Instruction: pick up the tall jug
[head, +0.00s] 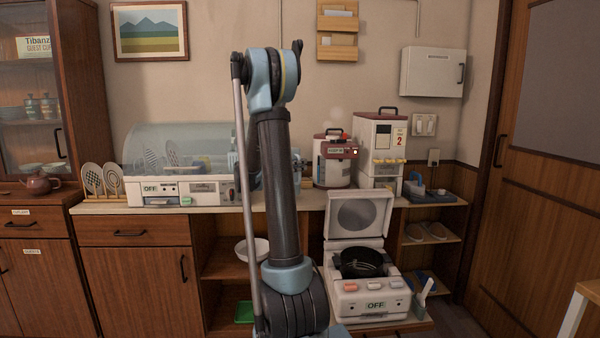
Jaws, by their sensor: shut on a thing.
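My own arm stands upright in the middle of the view and covers what lies behind it.
A dish dryer (180,165) with a clear domed lid stands on the counter (150,208), left of my arm. A rice cooker (334,163) and a dispenser (380,150) stand to the right. Below, an open-lidded cooker (368,300) sticks out. A white bowl (252,250) sits on a shelf.

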